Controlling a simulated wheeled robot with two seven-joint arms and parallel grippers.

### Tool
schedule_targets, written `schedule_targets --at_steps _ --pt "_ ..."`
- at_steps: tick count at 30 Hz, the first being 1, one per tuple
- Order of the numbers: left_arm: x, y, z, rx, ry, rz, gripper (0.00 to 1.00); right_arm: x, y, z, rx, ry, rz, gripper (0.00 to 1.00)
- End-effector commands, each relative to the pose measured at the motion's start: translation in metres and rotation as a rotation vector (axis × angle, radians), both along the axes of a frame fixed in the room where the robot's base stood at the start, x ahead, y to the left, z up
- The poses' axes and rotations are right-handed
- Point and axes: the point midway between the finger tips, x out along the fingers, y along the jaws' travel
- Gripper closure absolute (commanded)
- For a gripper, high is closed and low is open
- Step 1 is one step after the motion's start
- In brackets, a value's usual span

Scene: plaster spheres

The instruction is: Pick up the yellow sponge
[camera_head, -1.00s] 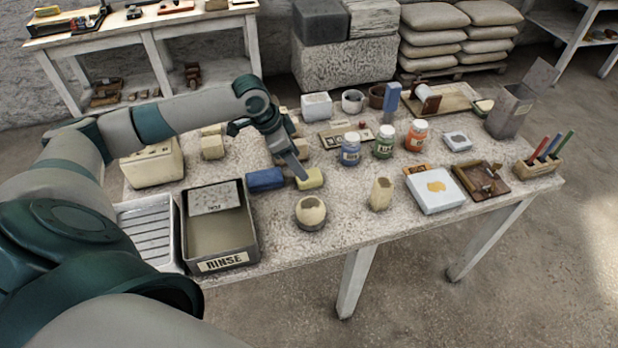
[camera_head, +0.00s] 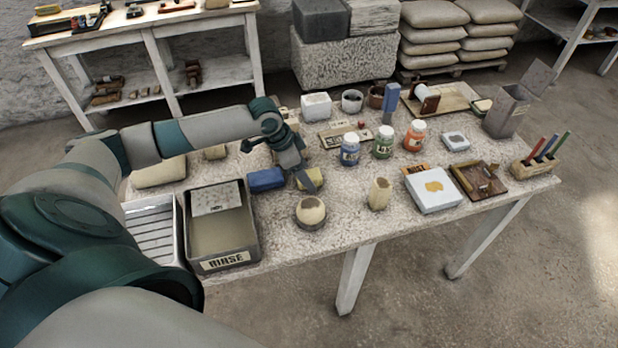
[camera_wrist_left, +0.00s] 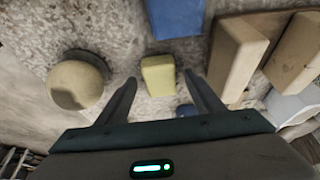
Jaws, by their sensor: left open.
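The yellow sponge (camera_head: 313,179) lies on the speckled table, partly hidden behind my left gripper (camera_head: 308,185) in the head view. In the left wrist view the yellow sponge (camera_wrist_left: 158,75) shows as a pale yellow block just beyond and between the two fingertips. My left gripper (camera_wrist_left: 160,82) is open and empty, its fingers pointing down toward the sponge. It appears to be above the sponge, with no contact visible. My right gripper is not in view.
A blue block (camera_head: 266,180) lies close left of the sponge. A plaster sphere (camera_head: 310,212) sits in front of it. The rinse tray (camera_head: 223,262) stands at the left. Paint jars (camera_head: 349,150) stand behind and to the right. Bare tabletop lies between sphere and beige cylinder (camera_head: 379,193).

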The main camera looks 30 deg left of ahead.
Motion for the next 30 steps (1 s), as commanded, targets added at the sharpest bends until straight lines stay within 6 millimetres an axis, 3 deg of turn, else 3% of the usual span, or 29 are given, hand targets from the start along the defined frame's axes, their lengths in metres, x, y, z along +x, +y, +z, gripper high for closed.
schedule_targets --at_steps 5,11,23,30 --pt "0.000 0.000 0.000 0.000 0.000 0.000 0.39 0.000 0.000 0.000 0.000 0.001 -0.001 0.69" --pt "0.000 0.000 0.000 0.000 0.000 0.000 0.82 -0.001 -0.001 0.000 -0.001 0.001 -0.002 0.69" --pt "0.000 0.000 0.003 -0.001 -0.001 0.000 0.86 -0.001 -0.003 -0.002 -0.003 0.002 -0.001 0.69" --pt "0.001 0.000 0.024 0.000 -0.003 0.000 0.86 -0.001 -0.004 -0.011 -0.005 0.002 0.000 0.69"
